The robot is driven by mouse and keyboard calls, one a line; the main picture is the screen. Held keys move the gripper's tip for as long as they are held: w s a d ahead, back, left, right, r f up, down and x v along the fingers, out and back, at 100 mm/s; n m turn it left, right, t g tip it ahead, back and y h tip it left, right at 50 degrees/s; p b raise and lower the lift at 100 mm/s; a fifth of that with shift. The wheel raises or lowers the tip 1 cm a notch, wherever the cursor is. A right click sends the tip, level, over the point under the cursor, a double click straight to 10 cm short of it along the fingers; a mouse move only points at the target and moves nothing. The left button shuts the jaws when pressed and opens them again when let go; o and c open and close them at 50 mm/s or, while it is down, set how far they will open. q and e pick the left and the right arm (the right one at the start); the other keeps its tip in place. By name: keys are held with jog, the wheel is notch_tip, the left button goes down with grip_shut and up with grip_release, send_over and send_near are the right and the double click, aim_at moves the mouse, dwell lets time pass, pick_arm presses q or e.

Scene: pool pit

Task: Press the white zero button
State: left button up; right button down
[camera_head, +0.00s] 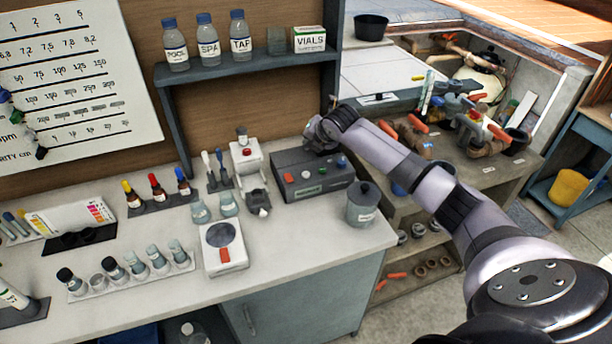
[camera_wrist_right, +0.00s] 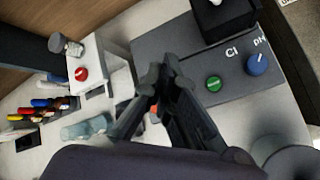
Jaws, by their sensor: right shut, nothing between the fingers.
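My right gripper (camera_head: 319,147) is shut and empty over the back part of this box. In the right wrist view the shut fingers (camera_wrist_right: 160,88) cover part of the box (camera_wrist_right: 185,47). A green button (camera_wrist_right: 214,83) and a blue knob (camera_wrist_right: 258,64) show beside them. The white button is hidden there. My left gripper is not in view.
A small scale (camera_head: 222,262) lies in front. A blue-grey shelf (camera_head: 260,62) with bottles hangs behind.

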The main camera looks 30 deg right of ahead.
jog(key=b, duration=0.6)
send_over(309, 173)
notch_tip(309, 173, down, 6)
jog(key=shift+f, duration=1.05)
jog(key=shift+f, duration=0.1)
jog(key=shift+f, duration=0.3)
jog(key=shift+a+f, duration=0.1)
jog(key=shift+f, duration=0.4)
dwell(0.7)
jog(key=shift+r, duration=0.1)
jog(key=shift+r+p, duration=0.8)
